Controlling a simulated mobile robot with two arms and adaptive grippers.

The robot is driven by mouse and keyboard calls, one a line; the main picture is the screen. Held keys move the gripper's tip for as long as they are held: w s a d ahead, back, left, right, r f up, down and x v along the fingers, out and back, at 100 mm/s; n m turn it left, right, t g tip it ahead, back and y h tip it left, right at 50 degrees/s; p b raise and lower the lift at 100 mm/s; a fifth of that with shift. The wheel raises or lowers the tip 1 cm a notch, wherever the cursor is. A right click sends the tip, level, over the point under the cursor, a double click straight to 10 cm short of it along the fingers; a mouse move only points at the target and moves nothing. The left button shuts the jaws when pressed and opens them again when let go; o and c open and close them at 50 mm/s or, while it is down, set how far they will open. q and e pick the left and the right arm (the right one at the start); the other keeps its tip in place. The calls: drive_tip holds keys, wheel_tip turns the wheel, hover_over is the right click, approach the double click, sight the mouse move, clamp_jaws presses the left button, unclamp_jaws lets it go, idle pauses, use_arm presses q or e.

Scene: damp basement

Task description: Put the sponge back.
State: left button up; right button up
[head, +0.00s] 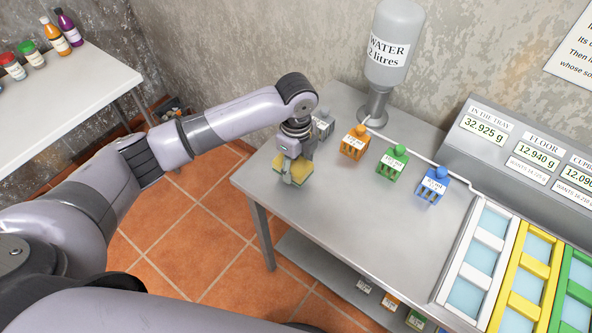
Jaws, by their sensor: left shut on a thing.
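The sponge (280,165) is yellow with a greenish side and shows near the left end of the grey metal table (330,225). My left gripper (291,178) points down and is shut on the sponge, covering part of it. I cannot tell whether the sponge touches the tabletop or is held just above it. My right gripper is not in view.
Small grey (323,124), orange (354,142), green (392,163) and blue (433,185) labelled containers stand along the table's back. A water bottle (393,45) stands behind them. Coloured trays (515,275) and a display panel (530,150) are at right. The table's middle front is clear.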

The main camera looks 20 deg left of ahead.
sight(296, 173)
use_arm(q)
wheel_tip(296, 173, down, 3)
drive_tip(key=shift+f, duration=0.1)
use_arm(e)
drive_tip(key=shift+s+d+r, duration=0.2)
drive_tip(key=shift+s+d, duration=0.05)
use_arm(q)
drive_tip(key=shift+f, duration=0.1)
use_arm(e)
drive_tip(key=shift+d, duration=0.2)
use_arm(q)
drive_tip(key=o, duration=0.9)
drive_tip(key=shift+o, duration=0.2)
wheel_tip(296, 173, up, 12)
drive_tip(key=shift+r+b, duration=0.15)
drive_tip(key=shift+b, duration=0.85)
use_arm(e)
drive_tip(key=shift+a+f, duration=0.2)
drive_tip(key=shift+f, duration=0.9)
